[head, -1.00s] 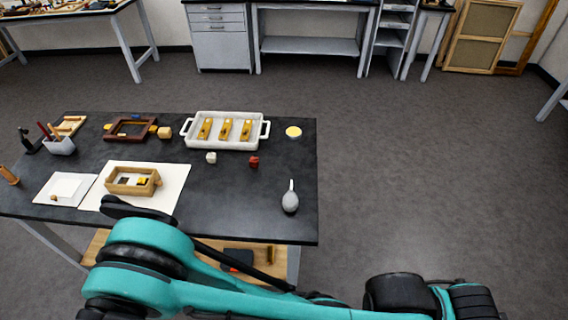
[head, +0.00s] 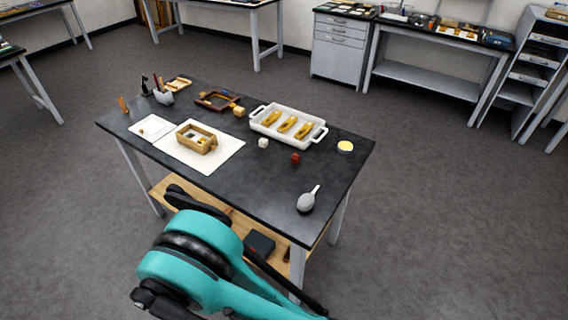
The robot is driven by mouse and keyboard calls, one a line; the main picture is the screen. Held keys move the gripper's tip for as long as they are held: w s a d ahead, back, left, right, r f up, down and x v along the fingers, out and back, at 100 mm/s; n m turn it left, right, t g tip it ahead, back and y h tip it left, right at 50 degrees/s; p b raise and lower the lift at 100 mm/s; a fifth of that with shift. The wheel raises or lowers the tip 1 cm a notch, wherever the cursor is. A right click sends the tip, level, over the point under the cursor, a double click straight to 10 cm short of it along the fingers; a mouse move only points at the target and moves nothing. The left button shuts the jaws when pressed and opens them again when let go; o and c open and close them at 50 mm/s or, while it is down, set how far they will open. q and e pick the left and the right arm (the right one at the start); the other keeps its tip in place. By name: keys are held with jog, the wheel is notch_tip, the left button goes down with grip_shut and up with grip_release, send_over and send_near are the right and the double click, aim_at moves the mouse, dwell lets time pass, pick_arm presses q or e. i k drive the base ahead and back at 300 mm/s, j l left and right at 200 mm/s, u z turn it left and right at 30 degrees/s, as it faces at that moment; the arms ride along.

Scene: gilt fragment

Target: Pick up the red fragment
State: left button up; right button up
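The red fragment (head: 295,159) is a small red block lying on the dark tabletop (head: 262,185) in the head view. It sits in front of the white tray (head: 256,124), apart from it, toward the right part of the table. A small whitish block (head: 263,143) lies to its left. A teal and black arm of mine crosses the bottom of the view, below the front edge of the table. Neither gripper can be made out, and nothing touches the red fragment.
The white tray holds several yellow pieces. A grey bulb-shaped tool (head: 306,203) lies near the front right corner, and a round yellow-topped disc (head: 345,146) lies right of the fragment. A wooden box (head: 196,138) stands on a white sheet. Tabletop around the fragment is clear.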

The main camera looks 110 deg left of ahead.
aim_at(295, 157)
jog(key=i+j+u, duration=0.1)
jog(key=u, duration=0.3)
jog(key=i+u, duration=0.25)
jog(key=u, duration=0.15)
jog(key=i+u, duration=0.2)
jog(key=u, duration=0.2)
jog(key=i+u, duration=0.15)
jog(key=u, duration=0.25)
jog(key=i+j+u, duration=0.15)
jog(key=i+u, duration=0.65)
jog(key=i+l+u, duration=0.1)
jog(key=i+u, duration=0.3)
jog(key=i+j+u, duration=0.15)
jog(key=u, duration=0.3)
jog(key=i+u, duration=0.35)
jog(key=u, duration=0.15)
jog(key=i+u, duration=0.3)
jog(key=u, duration=0.15)
jog(key=i+l+u, duration=0.1)
jog(key=i+u, duration=0.15)
jog(key=u, duration=0.2)
